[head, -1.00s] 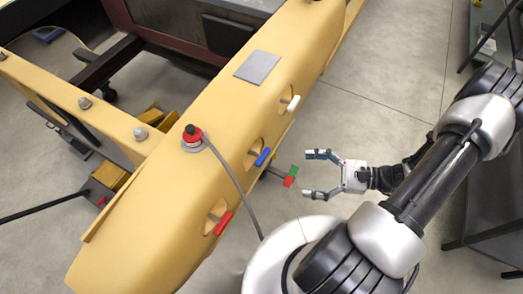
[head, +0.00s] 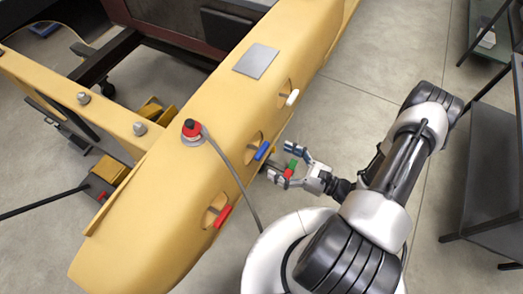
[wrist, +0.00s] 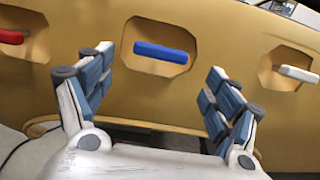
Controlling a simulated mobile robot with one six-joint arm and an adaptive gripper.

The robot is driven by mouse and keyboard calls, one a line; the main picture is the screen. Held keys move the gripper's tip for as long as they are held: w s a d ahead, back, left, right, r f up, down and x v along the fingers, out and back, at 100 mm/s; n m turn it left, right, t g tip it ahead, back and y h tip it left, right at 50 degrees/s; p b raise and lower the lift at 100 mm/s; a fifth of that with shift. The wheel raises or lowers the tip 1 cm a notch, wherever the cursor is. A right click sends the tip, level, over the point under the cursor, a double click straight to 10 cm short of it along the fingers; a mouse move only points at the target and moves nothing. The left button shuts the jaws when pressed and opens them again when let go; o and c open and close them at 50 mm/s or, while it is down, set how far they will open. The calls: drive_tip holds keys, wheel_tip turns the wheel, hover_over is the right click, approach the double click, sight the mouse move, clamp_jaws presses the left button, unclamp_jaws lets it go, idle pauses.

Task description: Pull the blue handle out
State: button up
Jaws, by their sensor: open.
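The blue handle (head: 262,150) sits in a recess on the side of the yellow shell (head: 160,205), between a red handle and a white one. In the wrist view the blue handle (wrist: 161,52) lies nearly level, ahead of my gripper and between the lines of its fingers. My gripper (head: 281,162) is open and empty, close to the shell's side just right of and below the blue handle. The wrist view shows both blue-padded fingers of my gripper (wrist: 158,85) spread apart, with a gap between them and the handle.
The red handle (head: 223,216) and white handle (head: 292,97) sit in neighbouring recesses. A red knob (head: 191,128) with a grey cable stands on top of the shell. A small green and red piece (head: 290,168) shows by my gripper. Dark shelving (head: 490,160) stands at the right.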

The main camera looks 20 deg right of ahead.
sight(265, 152)
drive_tip(key=x, duration=0.7)
drive_tip(key=shift+w+a, duration=0.1)
drive_tip(key=shift+w, duration=0.05)
drive_tip(key=shift+c, duration=0.6)
drive_tip(key=c, duration=1.4)
drive_tip(key=shift+r+v, duration=0.15)
drive_tip(key=shift+v, duration=0.45)
drive_tip(key=shift+r+v, duration=0.15)
drive_tip(key=shift+v, duration=0.45)
drive_tip(key=o, duration=1.5)
